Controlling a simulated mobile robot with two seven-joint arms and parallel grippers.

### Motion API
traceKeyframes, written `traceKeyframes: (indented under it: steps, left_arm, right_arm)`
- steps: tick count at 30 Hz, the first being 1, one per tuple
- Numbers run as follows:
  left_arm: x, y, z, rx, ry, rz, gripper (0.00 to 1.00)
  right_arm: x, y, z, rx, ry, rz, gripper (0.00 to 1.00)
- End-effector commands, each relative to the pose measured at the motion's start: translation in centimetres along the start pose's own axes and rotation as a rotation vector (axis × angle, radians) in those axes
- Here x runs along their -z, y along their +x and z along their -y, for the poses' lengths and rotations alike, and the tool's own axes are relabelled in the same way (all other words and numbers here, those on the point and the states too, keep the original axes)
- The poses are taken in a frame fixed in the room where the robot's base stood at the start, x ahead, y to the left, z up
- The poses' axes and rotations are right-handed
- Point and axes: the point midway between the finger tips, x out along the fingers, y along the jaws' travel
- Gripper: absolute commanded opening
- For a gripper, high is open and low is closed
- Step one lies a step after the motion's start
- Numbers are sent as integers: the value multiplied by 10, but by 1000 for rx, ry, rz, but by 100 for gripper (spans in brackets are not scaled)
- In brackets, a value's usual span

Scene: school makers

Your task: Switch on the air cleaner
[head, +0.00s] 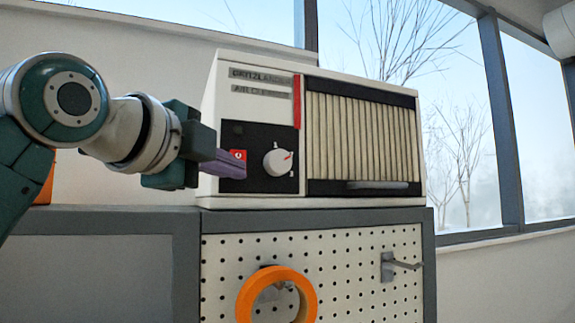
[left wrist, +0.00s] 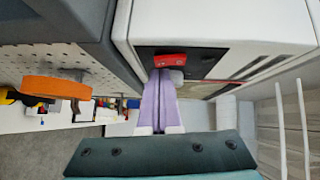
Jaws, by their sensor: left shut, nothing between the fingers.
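The air cleaner (head: 255,62) is a white box with a black control panel, a round white knob (head: 278,162) and a pleated filter behind a dark frame. A red switch (head: 238,156) sits on the panel left of the knob. My left gripper (head: 240,168) is shut and empty, its purple fingertips at the panel just below the red switch. In the left wrist view, the fingertips (left wrist: 160,74) lie close to the red switch (left wrist: 170,60); I cannot tell whether they touch it. The fingers partly cover the panel. My right gripper is not in view.
The air cleaner stands on a grey cabinet (head: 317,216) with a white pegboard front. An orange ring (head: 246,293) hangs on the pegboard, with an empty metal hook (head: 405,265) to its right. Windows are behind.

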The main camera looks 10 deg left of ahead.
Motion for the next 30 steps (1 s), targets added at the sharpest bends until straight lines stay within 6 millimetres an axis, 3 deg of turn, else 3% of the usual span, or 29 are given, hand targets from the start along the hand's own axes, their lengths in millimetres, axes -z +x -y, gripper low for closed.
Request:
traceKeyframes:
  steps: [14,20,22,30]
  left_arm:
    - [0,-1,-2,3,4,-1,0]
    - [-6,4,-12,79,84,2,0]
    - [-4,3,-2,80,80,0,0]
    - [-4,5,-2,77,79,0,0]
  right_arm:
    - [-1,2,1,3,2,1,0]
    - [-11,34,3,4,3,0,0]
    - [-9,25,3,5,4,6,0]
    - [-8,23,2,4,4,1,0]
